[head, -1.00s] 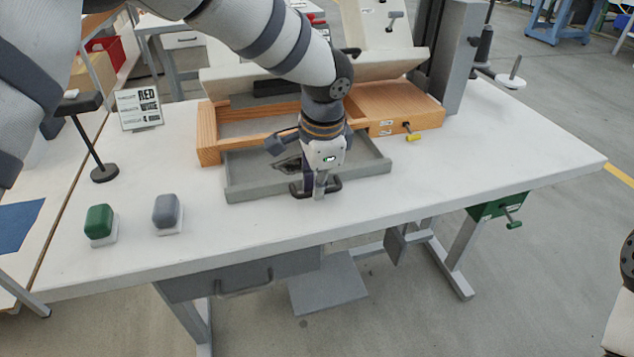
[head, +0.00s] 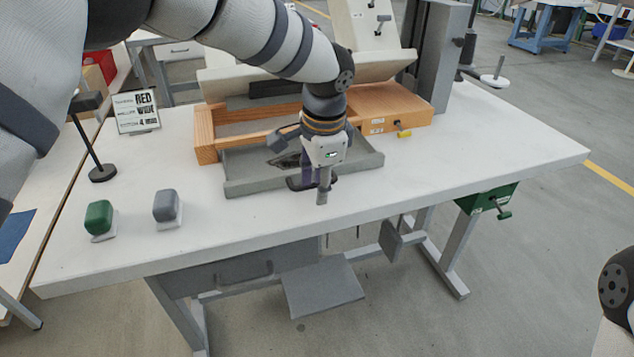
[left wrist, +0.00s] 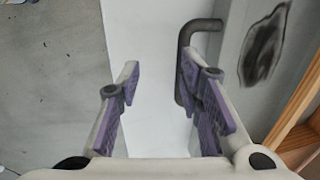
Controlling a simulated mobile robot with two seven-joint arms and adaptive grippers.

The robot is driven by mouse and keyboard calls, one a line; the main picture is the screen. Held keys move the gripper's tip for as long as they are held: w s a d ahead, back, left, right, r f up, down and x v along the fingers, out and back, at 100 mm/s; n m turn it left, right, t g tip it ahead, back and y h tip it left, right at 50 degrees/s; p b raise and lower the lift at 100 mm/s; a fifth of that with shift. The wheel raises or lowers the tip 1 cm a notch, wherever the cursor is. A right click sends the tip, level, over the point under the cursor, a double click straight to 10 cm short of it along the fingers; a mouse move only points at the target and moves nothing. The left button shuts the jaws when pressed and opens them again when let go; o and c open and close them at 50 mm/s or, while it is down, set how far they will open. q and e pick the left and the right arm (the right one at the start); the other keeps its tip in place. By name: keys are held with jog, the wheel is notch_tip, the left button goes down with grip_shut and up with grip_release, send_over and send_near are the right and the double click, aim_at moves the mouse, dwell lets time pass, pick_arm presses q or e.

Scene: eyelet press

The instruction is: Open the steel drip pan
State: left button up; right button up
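The steel drip pan (head: 250,186) is a shallow grey tray on the white table, pulled out in front of the wooden frame; its inside and a dark stain (head: 287,160) show. Its dark handle (head: 296,184) is on the front wall, partly hidden by my left gripper (head: 315,190). In the left wrist view, my left gripper (left wrist: 158,82) is open, with a wide gap between its purple-padded fingers. The handle (left wrist: 181,62) lies close to the right finger, which partly covers it; I cannot tell whether they touch. My right gripper is out of view.
The wooden frame (head: 206,140) stands behind the pan. A green button block (head: 99,217), a grey button block (head: 166,206) and a sign (head: 136,111) stand at the left. The table (head: 440,185) is clear at front and right.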

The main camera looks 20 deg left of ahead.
pick_arm(q)
jog(key=shift+s+f, duration=0.1)
jog(key=shift+f, duration=0.1)
